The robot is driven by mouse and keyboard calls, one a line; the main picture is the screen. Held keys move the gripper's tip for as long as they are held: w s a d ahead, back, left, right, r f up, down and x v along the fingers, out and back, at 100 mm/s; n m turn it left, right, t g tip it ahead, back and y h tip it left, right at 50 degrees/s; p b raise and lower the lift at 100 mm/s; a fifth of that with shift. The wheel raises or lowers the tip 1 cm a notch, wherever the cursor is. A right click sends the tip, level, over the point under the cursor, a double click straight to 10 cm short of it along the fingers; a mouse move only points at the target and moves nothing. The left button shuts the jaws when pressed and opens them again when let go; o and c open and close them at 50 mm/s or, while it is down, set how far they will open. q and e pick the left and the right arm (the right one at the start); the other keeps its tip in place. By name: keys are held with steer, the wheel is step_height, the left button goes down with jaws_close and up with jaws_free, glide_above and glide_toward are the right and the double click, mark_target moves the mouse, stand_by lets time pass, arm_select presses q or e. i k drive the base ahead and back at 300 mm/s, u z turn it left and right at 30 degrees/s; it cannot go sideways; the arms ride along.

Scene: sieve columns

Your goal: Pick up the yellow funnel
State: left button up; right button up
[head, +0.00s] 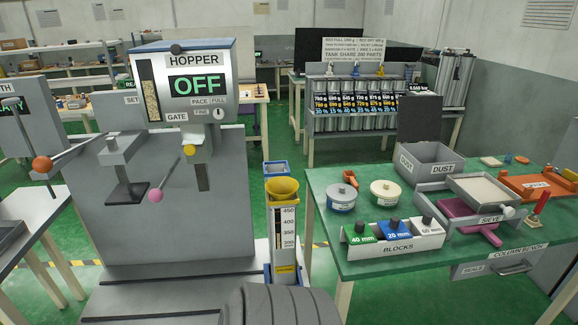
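The yellow funnel (283,189) sits upright on top of a clear column with a printed scale (284,228), in the middle of the head view. The column stands in a holder with blue sides and a yellow label at its foot. Neither of my grippers is in the head view, so I cannot see whether they are open or shut. Nothing is seen touching the funnel.
The grey hopper machine (180,200) stands left of the funnel, with a pink-knobbed lever (156,195) sticking out. A green table (400,250) on the right carries a blocks tray (395,243), a sieve (485,190) and a dust box (430,162).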

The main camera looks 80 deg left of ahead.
mark_target(279, 188)
steer(key=u, duration=0.55)
steer(key=i, duration=0.85)
steer(key=u, duration=0.75)
